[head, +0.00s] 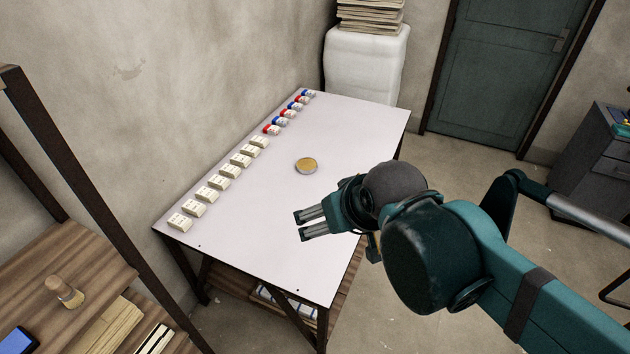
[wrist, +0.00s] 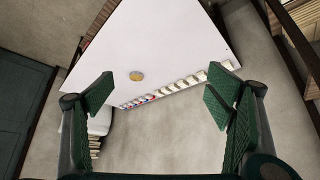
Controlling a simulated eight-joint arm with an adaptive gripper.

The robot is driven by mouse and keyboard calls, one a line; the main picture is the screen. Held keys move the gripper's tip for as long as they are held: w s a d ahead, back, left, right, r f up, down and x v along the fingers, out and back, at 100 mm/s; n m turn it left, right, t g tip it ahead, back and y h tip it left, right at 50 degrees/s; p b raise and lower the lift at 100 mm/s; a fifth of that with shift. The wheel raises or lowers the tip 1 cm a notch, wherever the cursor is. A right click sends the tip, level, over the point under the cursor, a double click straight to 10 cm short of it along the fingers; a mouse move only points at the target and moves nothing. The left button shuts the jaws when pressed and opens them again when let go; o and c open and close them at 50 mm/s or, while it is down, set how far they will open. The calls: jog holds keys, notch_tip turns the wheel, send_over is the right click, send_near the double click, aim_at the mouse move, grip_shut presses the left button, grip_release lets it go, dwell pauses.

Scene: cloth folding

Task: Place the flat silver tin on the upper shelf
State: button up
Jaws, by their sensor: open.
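A small flat round tin (head: 306,166) with a silvery rim and a yellowish top lies alone near the middle of the white table (head: 340,130). It also shows in the wrist view (wrist: 136,76), beyond my fingers. My gripper (head: 298,226) is open and empty, above the table's near right part, apart from the tin and nearer the camera. In the wrist view its two green fingers (wrist: 160,95) stand wide apart with nothing between them. A wooden shelf unit (head: 40,262) with a dark frame stands at the lower left; its upper board shows.
A row of pale blocks (head: 219,182) and red and blue ones (head: 290,112) runs along the table's wall side. The table's middle and right are otherwise clear.

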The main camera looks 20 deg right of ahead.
jog(key=w+d+r, duration=0.1)
jog(key=w+r, duration=0.3)
jog(key=w, duration=0.5)
jog(key=g, duration=0.3)
send_over(309, 167)
jog(key=s, duration=0.1)
jog(key=f, duration=3.7)
jog(key=shift+s+a+f, duration=0.1)
jog(key=shift+a+f, duration=0.1)
jog(key=shift+d+f, duration=0.1)
jog(key=shift+f, duration=0.25)
jog(key=shift+f, duration=0.1)
jog(key=shift+x, duration=1.2)
jog(key=shift+f, duration=0.1)
